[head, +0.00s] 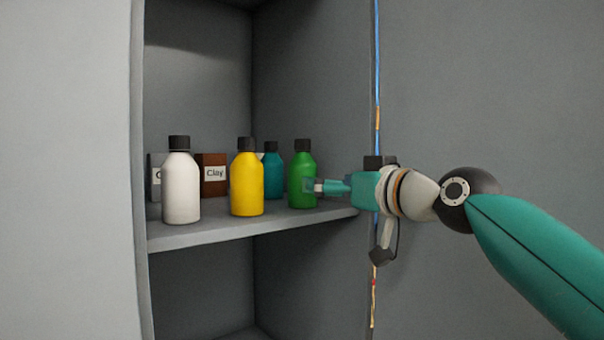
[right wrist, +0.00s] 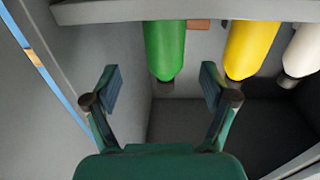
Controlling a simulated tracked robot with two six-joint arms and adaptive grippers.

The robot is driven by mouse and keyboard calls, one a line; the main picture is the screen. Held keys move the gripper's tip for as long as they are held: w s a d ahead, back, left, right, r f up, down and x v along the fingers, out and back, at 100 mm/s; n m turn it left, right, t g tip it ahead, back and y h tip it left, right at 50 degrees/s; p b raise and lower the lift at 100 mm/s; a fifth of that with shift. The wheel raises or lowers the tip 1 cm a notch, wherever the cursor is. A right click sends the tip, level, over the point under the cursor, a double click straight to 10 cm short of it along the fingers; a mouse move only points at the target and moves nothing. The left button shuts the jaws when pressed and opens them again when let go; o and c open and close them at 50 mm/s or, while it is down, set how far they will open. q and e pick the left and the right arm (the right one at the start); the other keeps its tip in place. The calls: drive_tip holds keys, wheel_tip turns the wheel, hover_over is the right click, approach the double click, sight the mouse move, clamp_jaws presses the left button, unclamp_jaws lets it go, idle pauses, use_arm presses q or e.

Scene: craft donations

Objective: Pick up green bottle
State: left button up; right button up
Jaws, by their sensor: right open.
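The green bottle (head: 301,180) with a black cap stands upright on the shelf, at the right end of the row. My right gripper (head: 316,186) comes in from the right in the head view, its fingertips overlapping the bottle's right side. In the right wrist view, which is upside down, the green bottle (right wrist: 165,50) lies ahead, in line with the gap between the spread fingers of my right gripper (right wrist: 163,88). The gripper is open and empty. Whether a finger touches the bottle cannot be told. My left gripper is not in view.
A yellow bottle (head: 246,185) and a white bottle (head: 181,188) stand left of the green one. A teal bottle (head: 273,172) and a brown Clay box (head: 212,174) are behind. The shelf (head: 215,230) has walls at the left and back. A blue strip (head: 377,60) runs vertically at right.

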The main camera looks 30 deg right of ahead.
sight(303, 173)
drive_tip(key=w, duration=0.2)
drive_tip(key=shift+w+r+p, duration=0.1)
drive_tip(key=shift+w+p, duration=0.2)
drive_tip(key=w, duration=0.1)
drive_tip(key=w+p, duration=0.1)
drive_tip(key=w, duration=0.1)
drive_tip(key=w+p, duration=0.1)
drive_tip(key=shift+w+a, duration=0.3)
drive_tip(key=shift+a, duration=0.1)
drive_tip(key=shift+w, duration=0.4)
drive_tip(key=shift+s, duration=0.1)
drive_tip(key=c, duration=1.4)
